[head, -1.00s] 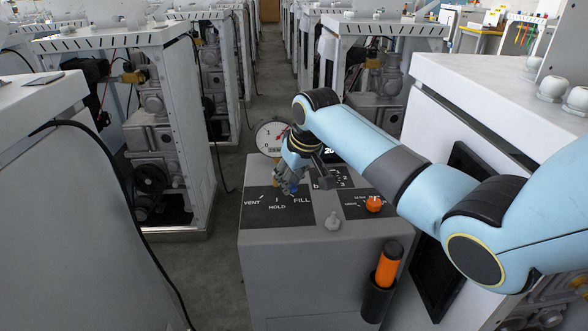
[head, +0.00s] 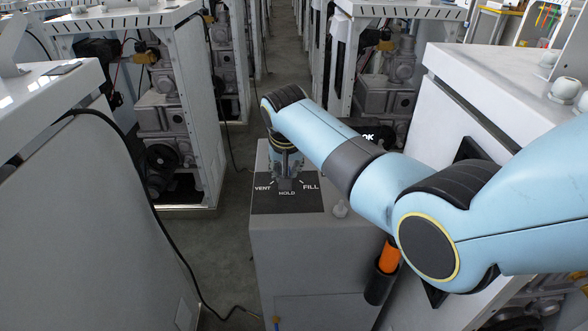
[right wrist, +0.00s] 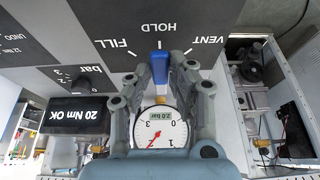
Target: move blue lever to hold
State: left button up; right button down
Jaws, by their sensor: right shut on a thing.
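The blue lever (right wrist: 159,66) is upright in the right wrist view, in line with the mark under HOLD, between FILL and VENT. My right gripper (right wrist: 160,72) is shut on it, with a finger on either side. In the head view my right gripper (head: 287,183) is over the dark label panel (head: 262,206), just behind the word HOLD, and the lever is hidden there. The round gauge (right wrist: 158,128) shows between the fingers and reads 2.0 bar. My left gripper is not in view.
A display (right wrist: 80,115) reads 20 Nm OK. White cabinets stand at left (head: 60,170) and right (head: 480,85).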

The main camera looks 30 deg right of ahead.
jog(key=c, duration=1.2)
grip_release()
jog(key=shift+r, duration=0.15)
jog(key=v, duration=1.1)
jog(key=shift+s+a+r, duration=0.15)
jog(key=shift+s+r, duration=0.05)
jog(key=shift+r, duration=0.05)
